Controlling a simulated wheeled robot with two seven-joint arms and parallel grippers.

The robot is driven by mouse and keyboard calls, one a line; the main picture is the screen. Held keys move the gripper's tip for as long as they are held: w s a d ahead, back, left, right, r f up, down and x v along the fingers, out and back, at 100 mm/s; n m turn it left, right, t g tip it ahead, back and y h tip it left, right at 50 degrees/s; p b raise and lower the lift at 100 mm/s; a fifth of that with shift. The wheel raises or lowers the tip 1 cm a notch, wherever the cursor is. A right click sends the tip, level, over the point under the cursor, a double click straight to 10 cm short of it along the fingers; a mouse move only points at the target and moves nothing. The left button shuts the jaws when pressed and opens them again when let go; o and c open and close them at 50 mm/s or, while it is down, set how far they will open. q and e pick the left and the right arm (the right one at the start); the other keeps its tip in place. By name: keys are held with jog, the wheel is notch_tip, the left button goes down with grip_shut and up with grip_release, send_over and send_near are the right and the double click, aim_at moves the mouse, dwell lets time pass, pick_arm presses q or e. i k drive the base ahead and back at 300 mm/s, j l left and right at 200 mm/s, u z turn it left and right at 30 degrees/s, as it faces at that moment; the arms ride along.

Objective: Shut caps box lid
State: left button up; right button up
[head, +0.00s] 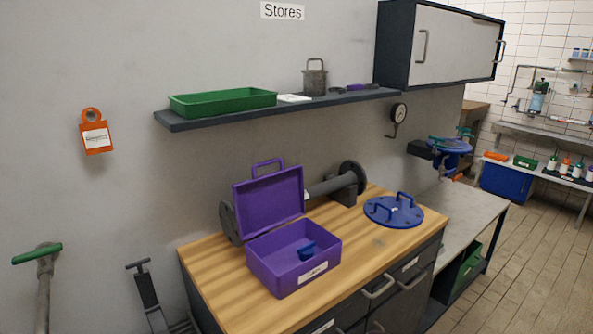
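The caps box is a purple box (293,266) with a white label on its front. It sits on the wooden worktop. Its lid (270,201) stands open, upright at the back edge, with a purple handle on its top. A blue object (306,251) lies inside the box. Neither of my grippers shows in the head view.
A grey flanged pipe (333,185) lies behind the box on the worktop (216,284). A blue round flange with two handles (393,210) lies to the right. A shelf (185,124) with a green tray (222,102) hangs above. The worktop's front right is clear.

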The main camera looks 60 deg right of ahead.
aim_at(262, 203)
jog(key=z, duration=1.75)
jog(key=i+j+z, duration=0.1)
jog(key=z, duration=0.2)
jog(key=j+z, duration=0.25)
jog(key=i+l, duration=0.05)
